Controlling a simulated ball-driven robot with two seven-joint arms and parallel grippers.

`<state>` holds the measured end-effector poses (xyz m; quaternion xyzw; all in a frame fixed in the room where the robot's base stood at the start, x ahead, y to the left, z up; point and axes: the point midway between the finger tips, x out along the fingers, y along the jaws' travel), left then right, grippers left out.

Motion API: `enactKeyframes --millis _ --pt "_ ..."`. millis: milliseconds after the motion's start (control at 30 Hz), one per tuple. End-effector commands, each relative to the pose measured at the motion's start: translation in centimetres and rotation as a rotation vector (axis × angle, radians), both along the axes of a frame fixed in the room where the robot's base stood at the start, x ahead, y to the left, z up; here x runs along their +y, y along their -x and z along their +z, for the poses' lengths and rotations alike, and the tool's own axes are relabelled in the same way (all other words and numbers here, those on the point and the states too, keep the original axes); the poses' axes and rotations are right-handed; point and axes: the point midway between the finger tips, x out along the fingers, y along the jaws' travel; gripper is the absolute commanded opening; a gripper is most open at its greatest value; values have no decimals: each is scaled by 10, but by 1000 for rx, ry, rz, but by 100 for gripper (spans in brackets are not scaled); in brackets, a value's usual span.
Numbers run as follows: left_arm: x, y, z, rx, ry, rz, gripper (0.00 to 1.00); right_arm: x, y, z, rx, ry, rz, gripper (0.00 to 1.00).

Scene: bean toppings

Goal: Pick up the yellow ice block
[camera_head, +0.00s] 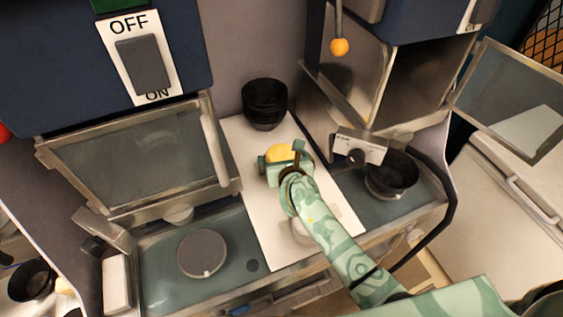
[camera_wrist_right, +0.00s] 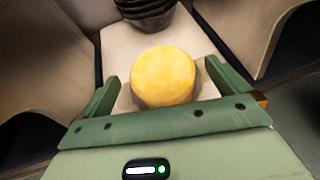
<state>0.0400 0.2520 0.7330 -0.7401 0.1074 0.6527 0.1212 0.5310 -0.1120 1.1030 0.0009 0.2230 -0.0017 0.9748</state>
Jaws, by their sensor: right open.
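The yellow ice block (camera_head: 279,153) is a round, short cylinder on the white strip of counter between the two machines in the head view. In the right wrist view the yellow ice block (camera_wrist_right: 163,77) sits between the two fingers, with gaps at its sides. My right gripper (camera_head: 283,163) is open around it and partly hides it in the head view. In the wrist view the right gripper (camera_wrist_right: 160,95) has one finger on each side of the block. My left gripper is not in view.
A dark bowl-like stack (camera_head: 264,103) stands behind the block on the white strip (camera_head: 245,150). The left machine has a closed glass door (camera_head: 140,160) and a grey disc (camera_head: 202,253) below. The right machine's door (camera_head: 515,100) is open; a black bowl (camera_head: 391,174) sits below it.

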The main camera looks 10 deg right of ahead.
Motion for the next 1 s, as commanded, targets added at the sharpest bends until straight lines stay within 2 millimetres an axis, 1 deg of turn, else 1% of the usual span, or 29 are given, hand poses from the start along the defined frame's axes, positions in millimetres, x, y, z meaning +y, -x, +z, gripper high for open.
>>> enactKeyframes --millis 33,133,333,367,400,467,500,567,600,833,933,1000 --pt "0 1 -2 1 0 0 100 -1 -7 -4 -1 1 0 100" --pt "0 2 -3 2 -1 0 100 0 -13 -7 0 1 0 100" --pt "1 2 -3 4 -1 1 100 0 -14 -7 -1 0 0 100" --pt "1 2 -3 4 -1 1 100 0 -14 -7 -1 0 0 97" --pt "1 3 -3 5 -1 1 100 0 -14 -7 -1 1 0 86" --pt "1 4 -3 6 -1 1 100 0 -14 -7 -1 1 0 69" --pt "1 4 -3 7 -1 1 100 0 -14 -7 -1 1 0 58" --pt "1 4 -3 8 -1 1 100 0 -14 -7 -1 1 0 42" --pt "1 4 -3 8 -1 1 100 0 -15 -6 -4 0 1 39" --pt "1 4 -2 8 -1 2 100 -1 -15 -3 -4 2 1 39" --pt "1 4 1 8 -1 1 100 -1 -15 10 -7 1 0 39" --pt "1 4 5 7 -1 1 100 0 -15 25 -8 0 1 39"
